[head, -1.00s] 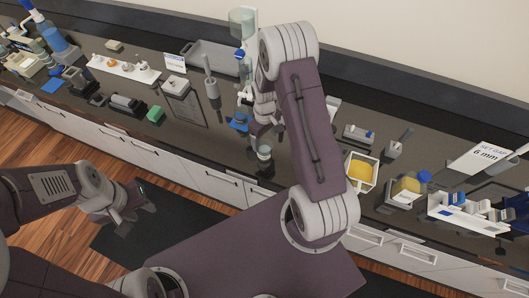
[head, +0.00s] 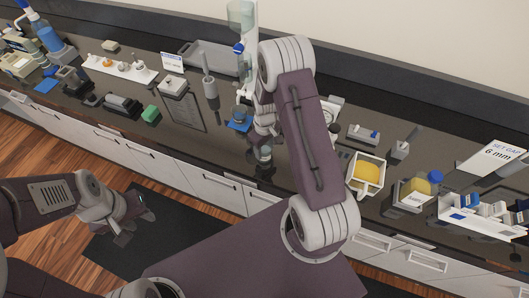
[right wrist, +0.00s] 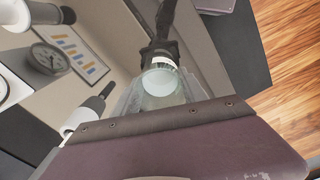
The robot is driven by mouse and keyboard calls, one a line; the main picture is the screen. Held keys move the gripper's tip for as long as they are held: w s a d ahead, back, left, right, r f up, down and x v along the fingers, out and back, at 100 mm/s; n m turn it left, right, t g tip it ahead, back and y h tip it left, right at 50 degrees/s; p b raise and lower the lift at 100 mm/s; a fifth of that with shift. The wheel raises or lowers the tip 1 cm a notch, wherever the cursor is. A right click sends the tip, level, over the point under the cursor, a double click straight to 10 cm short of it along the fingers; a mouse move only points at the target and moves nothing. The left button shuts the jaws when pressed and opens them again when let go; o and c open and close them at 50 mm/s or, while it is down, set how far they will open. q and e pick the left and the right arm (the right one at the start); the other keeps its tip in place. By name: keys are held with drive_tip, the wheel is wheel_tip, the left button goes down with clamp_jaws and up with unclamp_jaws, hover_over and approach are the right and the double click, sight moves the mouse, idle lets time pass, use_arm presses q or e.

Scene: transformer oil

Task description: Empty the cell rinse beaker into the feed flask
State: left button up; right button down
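A small clear beaker (head: 264,154) is at the tip of my right arm, near the counter's front edge. My right gripper (head: 265,135) appears shut on it; the fingers are mostly hidden by my arm. In the right wrist view the clear vessel (right wrist: 165,88) is close up, with a pale round area in it. A tall clear vessel (head: 242,14) stands above a blue valve at the back of the counter; I cannot tell whether it is the feed flask. My left gripper (head: 137,217) hangs empty over the floor, its fingers apart.
A blue pad (head: 240,124) with a small vessel lies just behind my right gripper. A grey tray (head: 210,54) lies at the back. A container of yellow liquid (head: 366,170), a blue-capped yellow jar (head: 415,188) and a white rack (head: 480,219) stand to the right.

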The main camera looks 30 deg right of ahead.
drive_tip(key=c, duration=2.2)
unclamp_jaws()
drive_tip(key=shift+r+p, duration=2.15)
drive_tip(key=shift+r, duration=0.45)
drive_tip(key=c, duration=2.2)
unclamp_jaws()
drive_tip(key=shift+f, duration=0.1)
drive_tip(key=c, duration=1.3)
unclamp_jaws()
drive_tip(key=shift+c, duration=0.2)
clamp_jaws()
